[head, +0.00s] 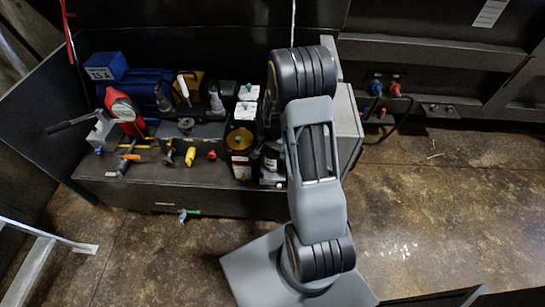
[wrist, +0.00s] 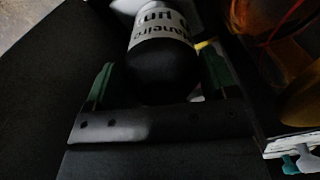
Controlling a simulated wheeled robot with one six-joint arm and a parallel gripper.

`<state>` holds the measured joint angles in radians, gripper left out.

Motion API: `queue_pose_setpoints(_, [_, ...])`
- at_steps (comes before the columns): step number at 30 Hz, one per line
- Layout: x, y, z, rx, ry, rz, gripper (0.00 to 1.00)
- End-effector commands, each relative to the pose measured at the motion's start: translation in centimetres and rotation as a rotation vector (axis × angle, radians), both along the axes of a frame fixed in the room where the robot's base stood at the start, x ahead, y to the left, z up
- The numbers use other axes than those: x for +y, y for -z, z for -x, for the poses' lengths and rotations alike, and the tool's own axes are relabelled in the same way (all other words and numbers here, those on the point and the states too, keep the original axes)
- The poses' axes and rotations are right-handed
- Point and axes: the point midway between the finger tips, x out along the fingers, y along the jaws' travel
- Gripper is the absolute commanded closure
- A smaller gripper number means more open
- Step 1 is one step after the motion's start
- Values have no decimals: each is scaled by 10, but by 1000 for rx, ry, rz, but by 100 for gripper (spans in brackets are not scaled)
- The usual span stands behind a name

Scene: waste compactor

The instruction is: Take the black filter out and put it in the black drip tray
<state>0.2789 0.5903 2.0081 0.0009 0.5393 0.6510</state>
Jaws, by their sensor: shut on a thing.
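The black filter (wrist: 165,70), a dark rounded cylinder with a white lettered band, sits between the two green fingers of my gripper (wrist: 160,82) in the wrist view. My gripper is shut on it. In the head view a small dark cylinder with a pale band (head: 271,158), apparently the same filter, stands beside my arm at the right part of the bench. My fingers are hidden behind the arm there. I cannot pick out the black drip tray with certainty among the dark surfaces.
The dark bench (head: 190,176) holds a red-and-grey tool (head: 122,107), a blue box (head: 106,66), several small valves and an amber-filled container (head: 239,140). A grey cabinet (head: 349,120) stands right of my arm. Brown floor (head: 440,210) is open at the right.

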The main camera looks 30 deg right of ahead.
Motion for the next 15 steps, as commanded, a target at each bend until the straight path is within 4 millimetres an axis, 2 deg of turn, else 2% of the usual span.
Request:
queue_pose_setpoints(1, [-1,1,2,7,1,-1,46])
queue_pose_setpoints(5, [-1,1,3,8,-39,-1,58])
queue_pose_setpoints(15, [-3,1,6,11,-405,-2,59])
